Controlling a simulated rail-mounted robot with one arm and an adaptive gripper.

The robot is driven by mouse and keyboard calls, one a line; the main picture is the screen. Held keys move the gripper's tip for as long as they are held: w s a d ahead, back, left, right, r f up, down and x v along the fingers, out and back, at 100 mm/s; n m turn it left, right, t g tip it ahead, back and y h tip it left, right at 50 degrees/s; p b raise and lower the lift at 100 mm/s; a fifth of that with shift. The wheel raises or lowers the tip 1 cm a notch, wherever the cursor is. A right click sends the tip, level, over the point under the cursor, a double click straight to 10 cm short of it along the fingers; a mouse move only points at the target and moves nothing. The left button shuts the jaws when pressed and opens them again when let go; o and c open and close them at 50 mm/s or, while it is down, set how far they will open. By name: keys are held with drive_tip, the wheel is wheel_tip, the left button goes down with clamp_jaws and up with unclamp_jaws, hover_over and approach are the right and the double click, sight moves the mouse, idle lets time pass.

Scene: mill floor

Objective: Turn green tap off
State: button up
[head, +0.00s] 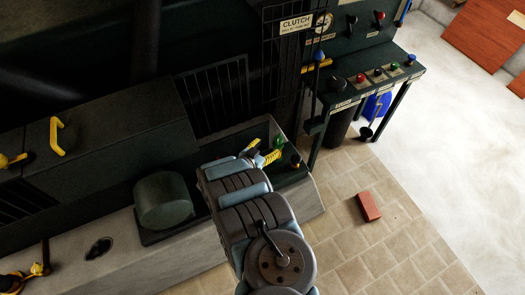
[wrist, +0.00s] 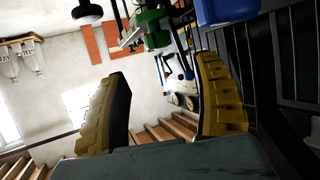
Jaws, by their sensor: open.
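The green tap (head: 278,142) shows as a small green part at the right end of the dark machine bed, just beyond my gripper (head: 262,153). In the wrist view a green part (wrist: 152,28), likely the tap, lies beyond the gap between my yellow fingers, near the top edge. My gripper also shows in the wrist view (wrist: 163,70), with its two fingers apart and nothing visible between them. Contact with the tap is not visible. The tap's lower part and its handle angle cannot be made out.
A control bench (head: 370,85) with several coloured knobs and a lever stands behind right. A small brassy fitting (head: 295,162) sits close right of my gripper. A dark cylinder (head: 163,200) is to the left. A red brick (head: 369,206) lies on the open tiled floor.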

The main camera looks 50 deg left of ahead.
drive_tip(key=shift+v, duration=1.25)
drive_tip(key=shift+a, duration=0.1)
